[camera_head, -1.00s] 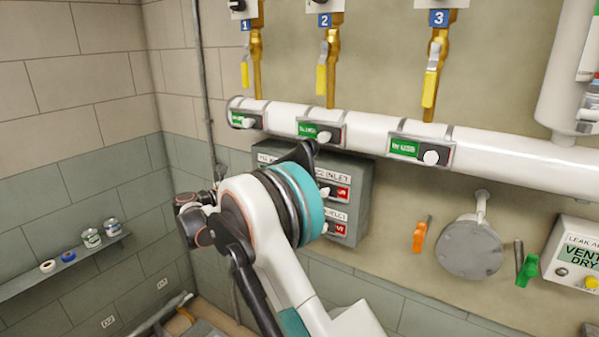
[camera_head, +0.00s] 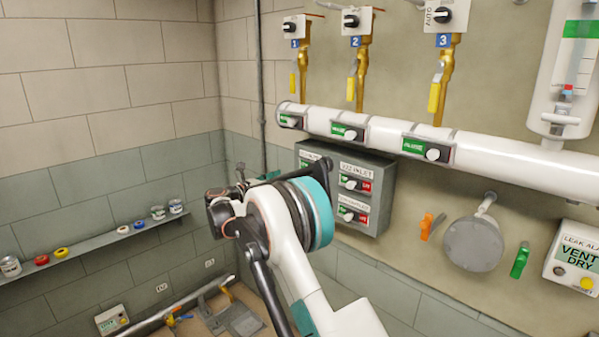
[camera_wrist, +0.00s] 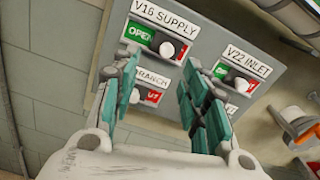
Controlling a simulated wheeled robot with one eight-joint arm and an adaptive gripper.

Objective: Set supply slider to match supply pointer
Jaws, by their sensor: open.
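A grey box (camera_head: 380,205) on the wall carries several labelled sliders. Contact is not visible. In the head view my arm hides the gripper and most of this slider. I cannot make out which mark is the supply pointer.
The V22 INLET slider (camera_wrist: 236,82) is right of the supply slider; a BRANCH slider (camera_wrist: 152,96) is below, partly covered by the fingers. A white pipe (camera_head: 490,165) with several sliders runs above the box. An orange handle (camera_head: 427,226) and round grey disc (camera_head: 472,245) are at right.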

